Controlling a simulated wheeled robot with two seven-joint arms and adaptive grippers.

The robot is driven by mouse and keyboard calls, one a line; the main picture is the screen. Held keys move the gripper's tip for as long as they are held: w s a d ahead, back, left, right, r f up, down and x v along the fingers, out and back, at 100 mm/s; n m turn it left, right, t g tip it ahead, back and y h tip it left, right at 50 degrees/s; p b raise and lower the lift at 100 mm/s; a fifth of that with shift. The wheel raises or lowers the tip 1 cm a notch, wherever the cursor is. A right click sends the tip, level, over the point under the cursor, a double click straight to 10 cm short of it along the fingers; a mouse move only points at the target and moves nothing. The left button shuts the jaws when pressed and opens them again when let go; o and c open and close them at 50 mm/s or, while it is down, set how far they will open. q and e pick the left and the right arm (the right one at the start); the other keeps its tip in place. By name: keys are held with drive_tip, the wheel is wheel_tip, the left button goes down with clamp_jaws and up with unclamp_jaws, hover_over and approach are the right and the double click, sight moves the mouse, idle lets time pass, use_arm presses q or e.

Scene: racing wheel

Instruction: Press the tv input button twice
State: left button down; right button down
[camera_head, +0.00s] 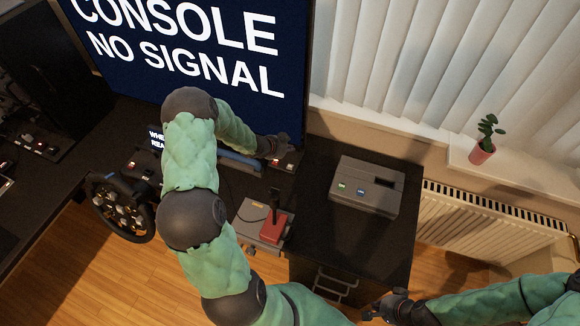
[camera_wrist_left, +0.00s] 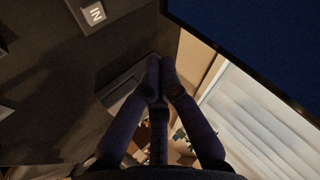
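The TV (camera_head: 190,75) shows "CONSOLE NO SIGNAL" on a dark blue screen; its edge also shows in the left wrist view (camera_wrist_left: 270,40). A small button panel (camera_head: 287,164) with red and light marks is on the dark desk below the screen's right corner. My left gripper (camera_head: 284,148) is just above and behind this panel. In the left wrist view its fingertips (camera_wrist_left: 160,72) are together with nothing between them, and a pale button marked "IN" (camera_wrist_left: 93,13) lies apart at upper left. My right gripper (camera_head: 380,308) is low at bottom right, its fingers unclear.
A racing wheel (camera_head: 120,208) and a shifter with a red base (camera_head: 272,230) stand at the desk front. A grey console box (camera_head: 366,187) sits on the right cabinet. A potted plant (camera_head: 482,152) stands on the windowsill above a radiator (camera_head: 490,220).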

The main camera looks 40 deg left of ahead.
use_arm(q)
drive_tip(key=b, duration=0.6)
hover_over(289, 168)
wheel_tip(289, 168, down, 7)
drive_tip(key=shift+f, duration=0.15)
drive_tip(key=shift+f+b, duration=0.7)
idle(0.5)
drive_tip(key=shift+f+b, duration=0.3)
drive_tip(key=shift+f, duration=0.1)
drive_tip(key=shift+f+b, duration=0.3)
drive_tip(key=shift+f, duration=0.1)
idle(0.6)
drive_tip(key=shift+r, duration=0.1)
drive_tip(key=shift+r+p, duration=0.75)
drive_tip(key=shift+p, duration=0.05)
drive_tip(key=shift+r+p, duration=2.15)
drive_tip(key=shift+r, duration=0.35)
